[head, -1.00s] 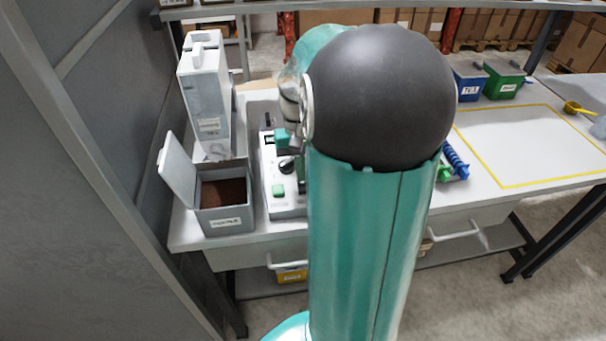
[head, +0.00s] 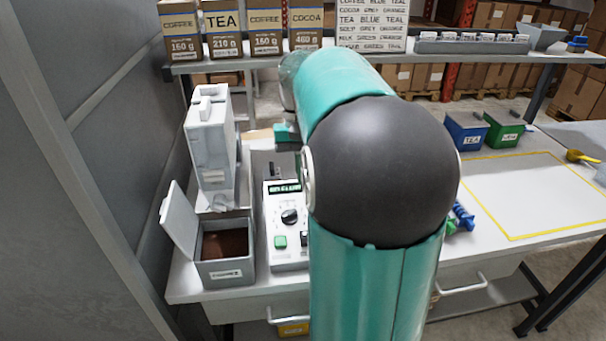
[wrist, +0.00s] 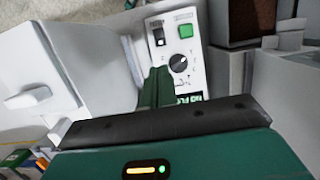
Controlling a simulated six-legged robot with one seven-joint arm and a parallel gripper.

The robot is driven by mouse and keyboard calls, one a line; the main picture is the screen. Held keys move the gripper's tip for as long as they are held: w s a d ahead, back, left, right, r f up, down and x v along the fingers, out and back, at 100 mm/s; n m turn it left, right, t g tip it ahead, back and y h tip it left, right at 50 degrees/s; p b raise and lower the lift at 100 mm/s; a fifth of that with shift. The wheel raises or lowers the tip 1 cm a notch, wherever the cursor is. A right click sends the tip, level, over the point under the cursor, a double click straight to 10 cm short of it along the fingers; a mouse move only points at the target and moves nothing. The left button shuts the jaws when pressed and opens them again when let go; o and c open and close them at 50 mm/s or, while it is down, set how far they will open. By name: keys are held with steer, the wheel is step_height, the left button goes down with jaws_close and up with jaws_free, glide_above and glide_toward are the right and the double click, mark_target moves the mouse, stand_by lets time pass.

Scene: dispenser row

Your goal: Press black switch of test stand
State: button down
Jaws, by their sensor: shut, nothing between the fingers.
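The test stand (head: 271,222) is a white control box with a lit display, a round black knob (head: 290,216) and a green button (head: 280,241). In the wrist view its panel (wrist: 198,60) shows the black switch (wrist: 158,37) beside the green button (wrist: 185,31). In the head view the switch (head: 304,239) sits at the panel's right edge, partly hidden by my arm. My gripper (wrist: 160,72) is shut and empty. In the wrist view its fingertips lie across the panel left of the knob, below the switch, and partly cover the display. I see no contact.
An open grey bin of brown powder (head: 203,265) stands left of the test stand. A tall white dispenser (head: 207,150) stands behind the bin. A shelf (head: 240,63) with labelled boxes runs above. A yellow-outlined area (head: 535,190) at right is clear.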

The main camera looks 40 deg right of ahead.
mark_target(305, 238)
steer(key=shift+s, duration=0.1)
steer(key=shift+s, duration=0.65)
steer(key=x, duration=1.4)
steer(key=shift+s+a+r, duration=0.1)
steer(key=shift+s+a, duration=0.15)
steer(key=shift+a, duration=0.05)
